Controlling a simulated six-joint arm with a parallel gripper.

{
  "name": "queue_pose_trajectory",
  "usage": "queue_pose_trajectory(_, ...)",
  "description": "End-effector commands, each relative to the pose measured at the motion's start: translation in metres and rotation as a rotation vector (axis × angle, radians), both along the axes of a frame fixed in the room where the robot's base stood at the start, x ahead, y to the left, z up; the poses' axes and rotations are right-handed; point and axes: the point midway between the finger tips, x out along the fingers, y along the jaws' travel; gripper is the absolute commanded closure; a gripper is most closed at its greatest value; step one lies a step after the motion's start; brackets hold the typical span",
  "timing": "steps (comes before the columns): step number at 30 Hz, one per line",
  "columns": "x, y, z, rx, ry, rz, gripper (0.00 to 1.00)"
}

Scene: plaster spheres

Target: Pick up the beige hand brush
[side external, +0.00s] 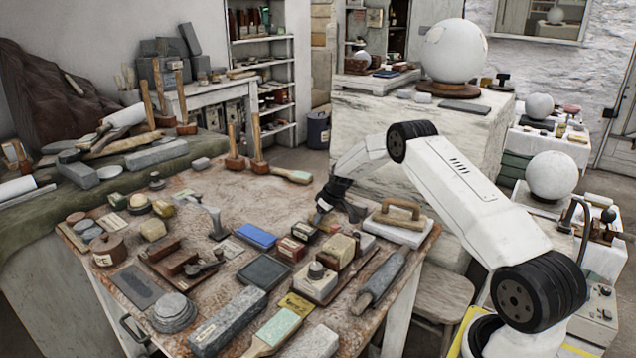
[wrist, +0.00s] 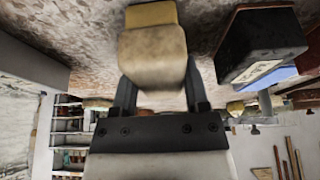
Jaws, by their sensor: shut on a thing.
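The beige hand brush (wrist: 152,58) fills the upper middle of the wrist view, with a rounded beige body and a yellowish end. My gripper (wrist: 158,95) is shut on it, with one dark finger on each side of the beige body. In the side external view my gripper (side external: 338,204) is low over the right part of the worktable (side external: 290,200). The brush is mostly hidden there by the fingers and nearby items. I cannot tell whether it still touches the tabletop.
A wooden-handled float (side external: 398,222) lies close to the right of my gripper. Several small labelled boxes and blocks crowd the table in front. A dark labelled block (wrist: 262,45) is near the brush in the wrist view. A blue block (side external: 256,236) lies to the left.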

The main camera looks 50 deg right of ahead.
Motion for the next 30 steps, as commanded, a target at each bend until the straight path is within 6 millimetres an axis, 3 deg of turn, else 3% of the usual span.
queue_pose_trajectory(8,0.000,0.000,0.009,-0.001,-0.001,0.000,1.00)
queue_pose_trajectory(16,0.000,0.000,0.039,-0.001,-0.001,0.000,1.00)
queue_pose_trajectory(30,-0.039,0.017,0.089,-0.001,-0.001,-0.002,1.00)
